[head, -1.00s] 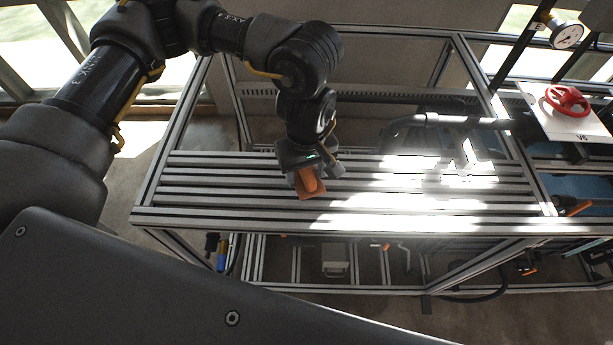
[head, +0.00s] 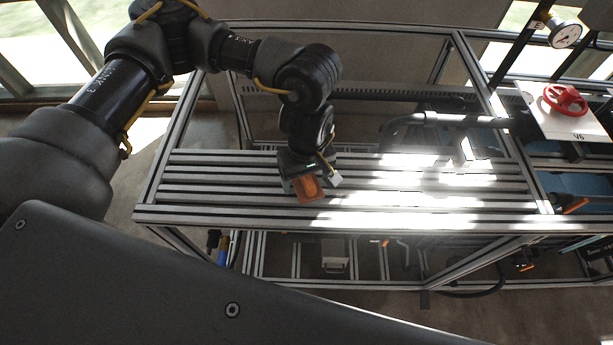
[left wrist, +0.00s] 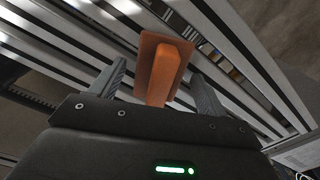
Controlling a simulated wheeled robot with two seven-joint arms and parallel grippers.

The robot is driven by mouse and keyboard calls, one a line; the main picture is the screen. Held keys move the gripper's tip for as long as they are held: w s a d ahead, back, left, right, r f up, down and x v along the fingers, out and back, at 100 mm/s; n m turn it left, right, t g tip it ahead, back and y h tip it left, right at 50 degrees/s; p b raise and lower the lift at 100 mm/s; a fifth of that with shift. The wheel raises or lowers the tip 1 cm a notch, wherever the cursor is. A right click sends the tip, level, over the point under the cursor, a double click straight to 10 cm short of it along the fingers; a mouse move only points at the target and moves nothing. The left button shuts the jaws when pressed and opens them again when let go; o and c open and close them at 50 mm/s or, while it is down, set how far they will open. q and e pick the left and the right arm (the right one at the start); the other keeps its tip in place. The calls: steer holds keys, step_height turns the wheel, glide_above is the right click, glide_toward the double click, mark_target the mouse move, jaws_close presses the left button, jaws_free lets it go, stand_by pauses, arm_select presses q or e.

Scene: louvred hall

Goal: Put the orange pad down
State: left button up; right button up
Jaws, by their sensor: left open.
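The orange pad (head: 309,195) is a flat plate with a raised block grip. It is at the slatted bench top (head: 230,197), under my left gripper (head: 311,182) in the head view, and looks to rest on the slats. In the left wrist view the pad (left wrist: 160,75) sits between the two fingers of my left gripper (left wrist: 158,73). The fingers are open, with a gap on each side of the grip. The gripper's body hides part of the pad in the head view. My right gripper is not in view.
The bench has an aluminium frame with upright posts. A dark pipe (head: 450,121) runs behind, and a red valve wheel (head: 565,99) and gauge (head: 566,35) stand at the right. Slats to the right are free under bright glare. A lower shelf holds small items.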

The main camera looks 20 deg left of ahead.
arm_select(q)
steer(key=shift+r, duration=0.1)
steer(key=shift+r, duration=0.2)
step_height(320, 180, up, 10)
steer(key=b, duration=0.2)
steer(key=shift+r+b, duration=0.25)
steer(key=shift+b, duration=0.1)
steer(key=shift+r, duration=0.6)
